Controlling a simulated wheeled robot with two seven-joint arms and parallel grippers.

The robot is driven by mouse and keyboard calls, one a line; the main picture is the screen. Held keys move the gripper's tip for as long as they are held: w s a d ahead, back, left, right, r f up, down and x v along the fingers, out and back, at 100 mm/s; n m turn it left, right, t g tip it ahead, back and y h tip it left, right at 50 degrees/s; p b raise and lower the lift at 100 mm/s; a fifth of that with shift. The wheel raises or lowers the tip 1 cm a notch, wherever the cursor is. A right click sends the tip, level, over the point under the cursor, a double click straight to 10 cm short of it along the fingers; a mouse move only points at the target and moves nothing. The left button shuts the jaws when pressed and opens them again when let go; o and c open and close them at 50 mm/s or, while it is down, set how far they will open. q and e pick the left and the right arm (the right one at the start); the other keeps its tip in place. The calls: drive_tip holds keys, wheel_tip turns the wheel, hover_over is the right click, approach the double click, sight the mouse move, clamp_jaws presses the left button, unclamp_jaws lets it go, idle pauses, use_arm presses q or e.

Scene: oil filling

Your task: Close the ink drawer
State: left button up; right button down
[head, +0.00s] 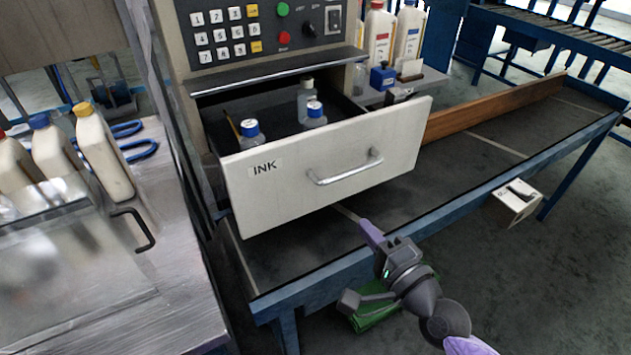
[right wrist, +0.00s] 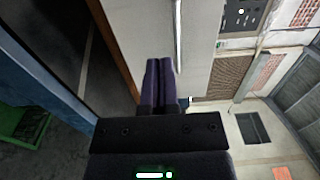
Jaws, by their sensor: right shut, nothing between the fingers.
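The ink drawer (head: 300,190) is white, labelled INK, and stands pulled out of the cabinet below the keypad panel. A silver bar handle (head: 345,168) is on its front. Several small bottles, two with blue caps, stand inside the drawer (head: 314,112). My right gripper (head: 368,232) is shut and empty, in front of and below the drawer front, apart from it in the head view. In the right wrist view its purple fingers (right wrist: 160,80) lie together, with the pale drawer front (right wrist: 200,60) beyond them. My left gripper is not in view.
A keypad panel (head: 235,58) is above the drawer. A blue-edged conveyor table (head: 480,165) with a wooden rail (head: 490,108) runs below the drawer to the right. A green object (head: 375,312) lies on the floor.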

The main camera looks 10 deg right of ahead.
sight(322, 177)
drive_tip(key=b+x, duration=0.1)
drive_tip(key=x, duration=1.1)
drive_tip(key=shift+w+f+b, duration=0.1)
drive_tip(key=shift+w+b, duration=0.1)
drive_tip(key=shift+b, duration=0.1)
drive_tip(key=shift+w+a, duration=0.1)
drive_tip(key=shift+w, duration=0.05)
